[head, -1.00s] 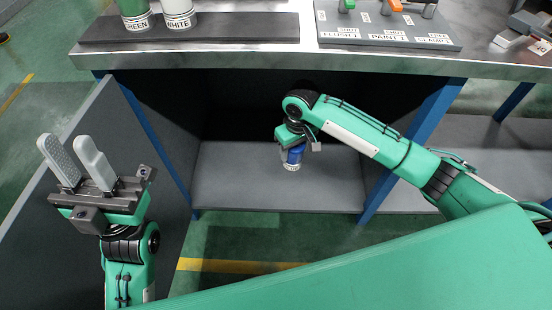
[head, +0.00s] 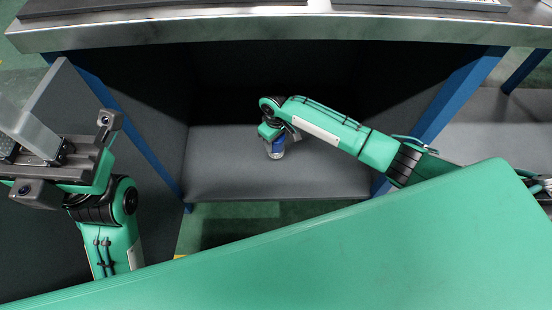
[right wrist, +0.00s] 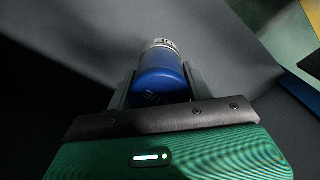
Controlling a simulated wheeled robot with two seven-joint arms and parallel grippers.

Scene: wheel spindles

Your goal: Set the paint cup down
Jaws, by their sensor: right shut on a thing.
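The paint cup (head: 277,150) is blue with a pale labelled band at its lower end. My right gripper (head: 274,141) is shut on it inside the open bay under the counter. The cup is over the grey lower shelf (head: 230,175); I cannot tell whether its base touches. In the right wrist view the blue cup (right wrist: 162,78) sits between the two fingers of the right gripper (right wrist: 158,85), its labelled end pointing away toward a grey surface. My left gripper (head: 28,140) is at the left edge, empty, fingers apart and partly cut off.
The metal counter edge (head: 300,32) runs above the bay. A blue leg (head: 460,95) stands to the right and another blue leg (head: 135,135) to the left, beside a dark side panel. The shelf around the cup looks clear.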

